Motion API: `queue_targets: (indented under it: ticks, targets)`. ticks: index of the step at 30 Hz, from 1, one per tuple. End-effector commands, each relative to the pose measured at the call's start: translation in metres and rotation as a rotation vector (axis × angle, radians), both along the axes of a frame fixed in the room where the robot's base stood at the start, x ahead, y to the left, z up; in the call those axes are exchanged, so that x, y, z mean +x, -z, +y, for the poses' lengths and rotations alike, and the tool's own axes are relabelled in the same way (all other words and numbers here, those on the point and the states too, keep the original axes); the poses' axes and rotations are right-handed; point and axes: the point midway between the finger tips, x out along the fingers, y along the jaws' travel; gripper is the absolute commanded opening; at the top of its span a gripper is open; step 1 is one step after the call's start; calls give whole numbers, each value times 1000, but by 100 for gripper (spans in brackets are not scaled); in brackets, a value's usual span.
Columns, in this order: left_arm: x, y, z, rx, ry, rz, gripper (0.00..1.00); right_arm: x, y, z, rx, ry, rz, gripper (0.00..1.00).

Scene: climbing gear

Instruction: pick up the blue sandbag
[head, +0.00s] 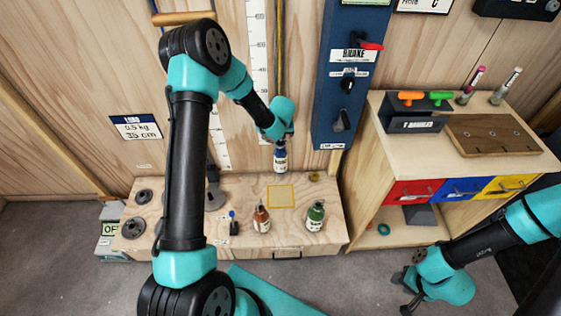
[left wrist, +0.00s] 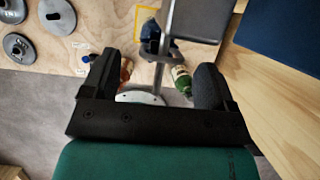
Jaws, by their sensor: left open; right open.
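The blue sandbag (head: 281,160) hangs upright above the wooden bench, over a yellow square outline, just below my left gripper (head: 283,139). A yellow cord runs down the wall behind that gripper; whether it holds the bag is hidden. In the left wrist view my left gripper (left wrist: 156,92) has its jaws apart, with a grey rod and a white disc showing between or beyond them. A dark blue shape (left wrist: 151,32) behind the rod may be the bag. My right gripper (head: 408,290) is open and empty above the floor at lower right.
An orange-brown sandbag (head: 261,219) and a green sandbag (head: 315,216) stand on the wooden bench (head: 335,232). Grey weights (head: 134,228) lie at its left. A blue brake panel (head: 350,75) and a cabinet with coloured drawers (head: 459,189) are to the right.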

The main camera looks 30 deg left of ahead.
Motion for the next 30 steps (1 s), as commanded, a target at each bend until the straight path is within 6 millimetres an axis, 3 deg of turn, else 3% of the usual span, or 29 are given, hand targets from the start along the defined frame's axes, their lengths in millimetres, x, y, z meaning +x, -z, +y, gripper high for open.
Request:
queue_targets:
  ticks: [8, 23, 30]
  targets:
    - [12, 29, 5, -1, 0, 1, 80, 0, 0, 0, 0, 0, 0, 43]
    - [13, 30, 6, 0, 0, 0, 80, 0, 0, 0, 0, 0, 0, 43]
    - [13, 30, 6, 0, 0, 0, 58, 0, 0, 0, 0, 0, 0, 43]
